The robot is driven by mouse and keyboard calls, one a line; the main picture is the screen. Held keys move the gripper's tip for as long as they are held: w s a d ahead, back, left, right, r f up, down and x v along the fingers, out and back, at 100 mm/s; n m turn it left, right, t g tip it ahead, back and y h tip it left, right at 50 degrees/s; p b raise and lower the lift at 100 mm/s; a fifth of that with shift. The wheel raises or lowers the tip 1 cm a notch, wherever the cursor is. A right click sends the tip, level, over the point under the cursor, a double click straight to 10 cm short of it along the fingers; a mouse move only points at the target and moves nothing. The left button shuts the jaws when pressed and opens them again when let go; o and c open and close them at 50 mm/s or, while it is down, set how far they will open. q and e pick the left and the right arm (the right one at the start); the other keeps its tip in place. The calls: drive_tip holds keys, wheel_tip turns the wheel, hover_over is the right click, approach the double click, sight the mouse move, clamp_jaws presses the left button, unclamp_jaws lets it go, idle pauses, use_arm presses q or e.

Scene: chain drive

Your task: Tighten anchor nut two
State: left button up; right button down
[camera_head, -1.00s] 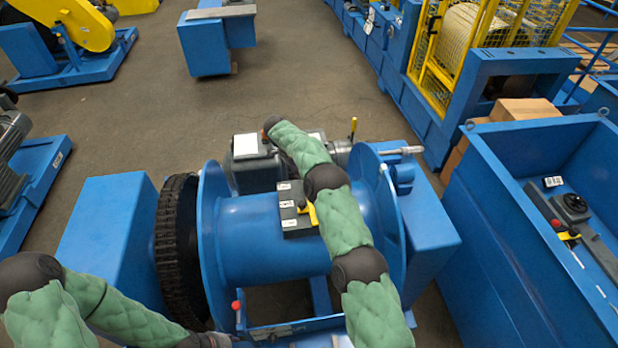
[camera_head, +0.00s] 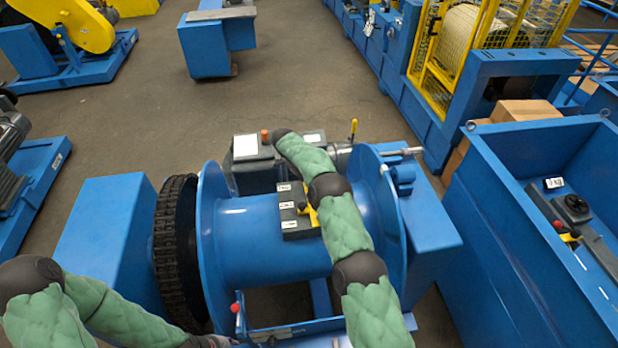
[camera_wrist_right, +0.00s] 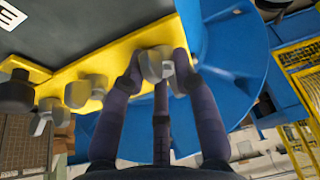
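In the right wrist view, a yellow strip (camera_wrist_right: 118,66) runs along the edge of a dark plate, with several grey nuts on it. My right gripper (camera_wrist_right: 158,66) has its fingertips on either side of the rightmost nut (camera_wrist_right: 155,62) and appears closed on it. Another grey nut (camera_wrist_right: 78,94) sits to its left. No number marks the nuts. In the head view, the dark box (camera_head: 297,222) with white labels and a yellow part sits on the blue drum (camera_head: 250,245). My right arm hides the right gripper there.
The drum's round flange (camera_head: 212,240) and a black chain ring (camera_head: 176,250) stand left of the box. The other flange (camera_head: 385,215) is close right of my right arm. A blue bin (camera_head: 500,215) stands further right. Open floor lies behind the machine.

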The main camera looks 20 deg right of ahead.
drive_tip(key=shift+f+m+b, duration=0.25)
drive_tip(key=shift+m+b, duration=0.05)
drive_tip(key=shift+b, duration=0.25)
drive_tip(key=shift+m+g+b, duration=0.3)
drive_tip(key=shift+m+b, duration=0.2)
drive_tip(key=shift+b, duration=0.15)
drive_tip(key=c, duration=1.2)
unclamp_jaws()
drive_tip(key=shift+s, duration=0.1)
drive_tip(key=shift+r, duration=0.15)
drive_tip(key=shift+r, duration=0.1)
drive_tip(key=shift+a+r, duration=0.15)
drive_tip(key=shift+r, duration=0.1)
drive_tip(key=v, duration=0.6)
drive_tip(key=shift+r, duration=0.35)
